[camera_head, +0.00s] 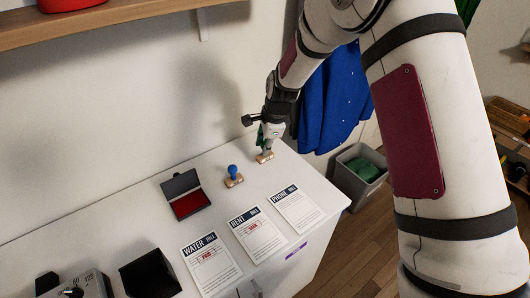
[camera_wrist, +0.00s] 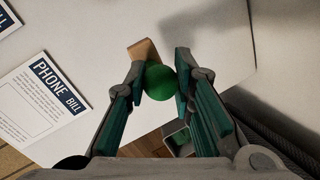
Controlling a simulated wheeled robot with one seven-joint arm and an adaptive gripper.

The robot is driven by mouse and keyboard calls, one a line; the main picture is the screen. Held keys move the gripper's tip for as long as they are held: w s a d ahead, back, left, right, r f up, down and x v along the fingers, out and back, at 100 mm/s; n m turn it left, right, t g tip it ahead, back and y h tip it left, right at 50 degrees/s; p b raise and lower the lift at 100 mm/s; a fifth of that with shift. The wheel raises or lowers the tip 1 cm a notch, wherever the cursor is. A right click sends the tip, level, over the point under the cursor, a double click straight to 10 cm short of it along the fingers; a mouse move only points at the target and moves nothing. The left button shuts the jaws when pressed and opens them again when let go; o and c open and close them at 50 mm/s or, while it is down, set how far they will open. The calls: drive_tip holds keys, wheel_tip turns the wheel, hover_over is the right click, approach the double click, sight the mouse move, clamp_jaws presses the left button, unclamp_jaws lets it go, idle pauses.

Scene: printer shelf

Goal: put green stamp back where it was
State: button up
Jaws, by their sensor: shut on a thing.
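The green stamp has a round green knob (camera_wrist: 160,82) and a wooden base (camera_head: 264,157). My gripper (camera_head: 266,140) is shut on it, with one finger on each side of the knob in the wrist view (camera_wrist: 160,85). The stamp is over the far right part of the white table top, right of the blue stamp (camera_head: 233,175). I cannot tell whether its base touches the surface. In the head view my fingers hide most of its knob.
An open red ink pad (camera_head: 186,194) lies left of the blue stamp. The water bill (camera_head: 210,263), rent bill (camera_head: 256,234) and phone bill (camera_head: 296,208) lie along the front. The first two bear red marks. A grey bin (camera_head: 359,172) stands beyond the table's right edge.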

drive_tip(key=shift+s+d+x, duration=0.1)
drive_tip(key=shift+d+x, duration=0.05)
drive_tip(key=shift+x, duration=0.7)
drive_tip(key=shift+s+d+x, duration=0.15)
drive_tip(key=shift+x, duration=0.65)
drive_tip(key=shift+f, duration=0.2)
drive_tip(key=o, duration=0.9)
drive_tip(key=shift+f, duration=0.1)
